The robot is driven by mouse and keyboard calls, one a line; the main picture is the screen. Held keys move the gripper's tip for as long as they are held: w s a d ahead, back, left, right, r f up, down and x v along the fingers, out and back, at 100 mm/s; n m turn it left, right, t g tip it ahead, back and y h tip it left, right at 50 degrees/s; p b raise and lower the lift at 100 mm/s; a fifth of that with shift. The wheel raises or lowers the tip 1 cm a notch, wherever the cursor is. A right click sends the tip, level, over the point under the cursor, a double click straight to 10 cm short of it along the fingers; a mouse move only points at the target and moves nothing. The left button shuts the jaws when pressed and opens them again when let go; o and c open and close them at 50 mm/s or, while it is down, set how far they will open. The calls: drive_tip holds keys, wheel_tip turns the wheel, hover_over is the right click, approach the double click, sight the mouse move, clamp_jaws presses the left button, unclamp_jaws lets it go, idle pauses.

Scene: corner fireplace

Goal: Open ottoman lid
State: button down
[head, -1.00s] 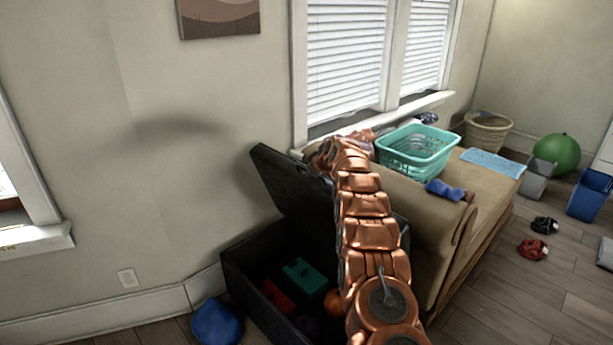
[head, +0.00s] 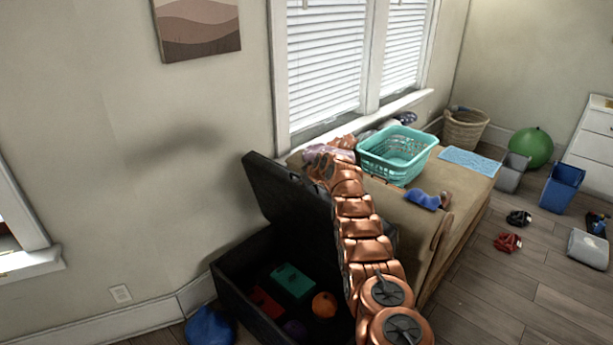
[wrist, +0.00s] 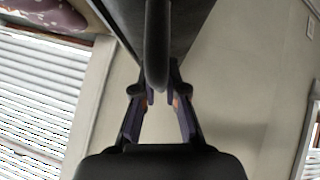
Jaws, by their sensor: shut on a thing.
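The black ottoman (head: 226,281) stands against the wall, left of the couch. Its lid (head: 275,196) is tilted steeply up, so the box is open and its inside shows. In the wrist view, my gripper (wrist: 160,98) has its two fingers on either side of a dark curved handle (wrist: 156,45) on the lid (wrist: 185,22), and is shut on it. In the head view my arm crosses in front of the lid's right part, and the gripper's fingers are hidden.
Inside the box lie a green block (head: 294,283), a red block (head: 264,302) and an orange ball (head: 324,305). A blue object (head: 209,326) lies on the floor at left. The couch (head: 455,210) holds a teal basket (head: 397,158). Shoes (head: 508,242) lie on the floor at right.

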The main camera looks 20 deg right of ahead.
drive_tip(key=shift+d+r, duration=0.15)
drive_tip(key=shift+d, duration=0.05)
idle(0.4)
drive_tip(key=c, duration=1.4)
unclamp_jaws()
drive_tip(key=shift+o, duration=1)
drive_tip(key=shift+a+b, duration=0.1)
drive_tip(key=shift+b, duration=0.25)
